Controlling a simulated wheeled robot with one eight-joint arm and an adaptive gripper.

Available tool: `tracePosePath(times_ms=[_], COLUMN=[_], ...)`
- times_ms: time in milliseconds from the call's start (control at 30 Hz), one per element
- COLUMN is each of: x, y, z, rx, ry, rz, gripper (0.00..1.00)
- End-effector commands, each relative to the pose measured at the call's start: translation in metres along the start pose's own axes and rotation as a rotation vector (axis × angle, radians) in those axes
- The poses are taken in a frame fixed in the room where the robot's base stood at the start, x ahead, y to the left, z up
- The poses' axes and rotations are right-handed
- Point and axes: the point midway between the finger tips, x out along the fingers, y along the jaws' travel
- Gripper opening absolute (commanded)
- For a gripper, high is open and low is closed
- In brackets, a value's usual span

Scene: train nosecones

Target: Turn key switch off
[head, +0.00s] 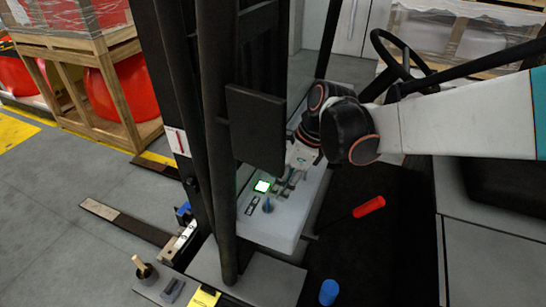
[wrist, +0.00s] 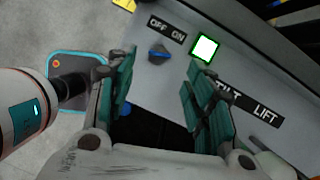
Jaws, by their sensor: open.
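The blue key switch (wrist: 158,53) sits on the grey console (wrist: 235,22) below a black OFF/ON label (wrist: 167,30). I cannot tell which word it points at. A lit white-green screen (wrist: 204,47) is to its right. In the head view, the blue key switch (head: 268,206) stands on the console (head: 284,228) below the lit screen (head: 262,186). My gripper (wrist: 160,78) is open and empty, with its green fingers apart; the switch shows beyond the gap between them. In the head view, my gripper (head: 300,155) is above the console's far part, partly hidden by a black panel.
Levers (head: 288,180) stand beside the screen, with TILT and LIFT labels (wrist: 250,107) in the wrist view. A dark mast (head: 215,130) and black panel (head: 256,128) stand left of my arm. A steering wheel (head: 402,60) is behind it. A red cylinder (head: 369,207) lies right of the console.

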Motion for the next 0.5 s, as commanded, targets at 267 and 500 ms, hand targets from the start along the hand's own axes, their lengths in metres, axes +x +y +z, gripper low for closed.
tracePosePath(times_ms=[267, 500], x=[0.056, 0.080], y=[0.000, 0.000], z=[0.000, 0.000], rx=[-0.003, -0.001], ry=[0.000, 0.000], rz=[0.000, 0.000], gripper=[0.48, 0.48])
